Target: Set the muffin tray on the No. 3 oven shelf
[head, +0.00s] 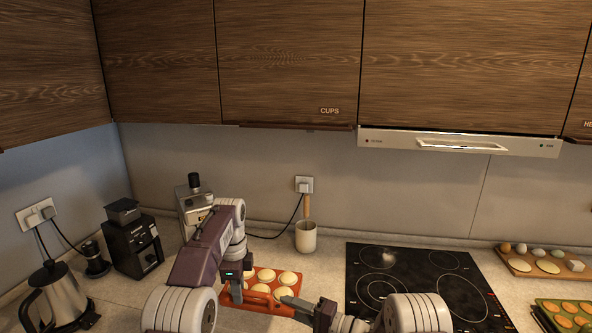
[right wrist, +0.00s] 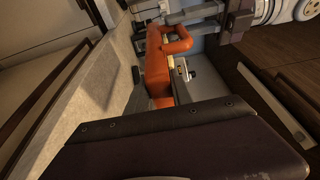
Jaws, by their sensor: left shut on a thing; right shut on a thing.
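The muffin tray (head: 256,301) is orange-red and holds several pale muffins. It is low in the middle of the head view, above or on the front of the counter; I cannot tell which. My left gripper (head: 234,288) is shut on the tray's left side. My right gripper (head: 296,304) is shut on its right side. In the right wrist view the tray (right wrist: 156,55) shows edge-on with a looped handle, between the right fingers. No oven or No. 3 shelf is in view.
A black cooktop (head: 372,262) lies right of the tray. A utensil crock (head: 306,238) stands behind it. A coffee grinder (head: 132,247) and kettle (head: 55,295) stand at left. An egg board (head: 520,262) and a green tray (head: 548,312) are at right.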

